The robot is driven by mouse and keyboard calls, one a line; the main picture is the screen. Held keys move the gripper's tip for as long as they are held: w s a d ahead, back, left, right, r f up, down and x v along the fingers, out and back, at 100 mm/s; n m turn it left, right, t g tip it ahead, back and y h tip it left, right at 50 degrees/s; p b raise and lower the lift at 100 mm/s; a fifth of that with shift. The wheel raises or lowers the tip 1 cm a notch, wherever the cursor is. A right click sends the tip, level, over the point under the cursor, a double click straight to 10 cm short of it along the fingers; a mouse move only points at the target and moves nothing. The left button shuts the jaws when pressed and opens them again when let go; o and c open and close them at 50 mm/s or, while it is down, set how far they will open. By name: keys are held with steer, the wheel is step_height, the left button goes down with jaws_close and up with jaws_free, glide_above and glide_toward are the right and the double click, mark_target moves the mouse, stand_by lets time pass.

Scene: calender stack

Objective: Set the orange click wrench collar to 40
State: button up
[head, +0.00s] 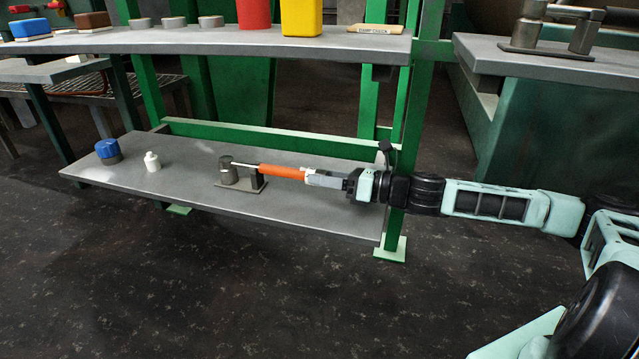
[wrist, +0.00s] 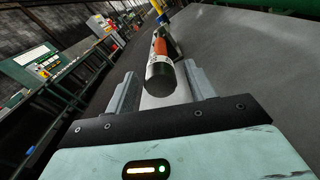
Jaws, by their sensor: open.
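The orange click wrench (head: 282,171) rests level on a dark stand on the low grey shelf, its head end at a grey metal cylinder (head: 228,170). In the wrist view the wrench (wrist: 160,50) points away from me, with its dark round end (wrist: 160,74) nearest and a pale band with marks just behind that end. The marks are too small to read. My gripper (wrist: 152,85) is open, its two grey fingers on either side of the wrench's near end, with gaps visible. In the head view my gripper (head: 326,180) covers that end of the wrench.
The low shelf (head: 130,183) also holds a blue-topped pot (head: 108,151) and a small white bottle (head: 152,161). A green post (head: 408,130) stands close by my wrist. The upper shelf (head: 200,42) overhangs behind, bearing red and yellow containers. The floor in front is clear.

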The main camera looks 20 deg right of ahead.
steer(key=shift+x, duration=0.8)
steer(key=c, duration=1)
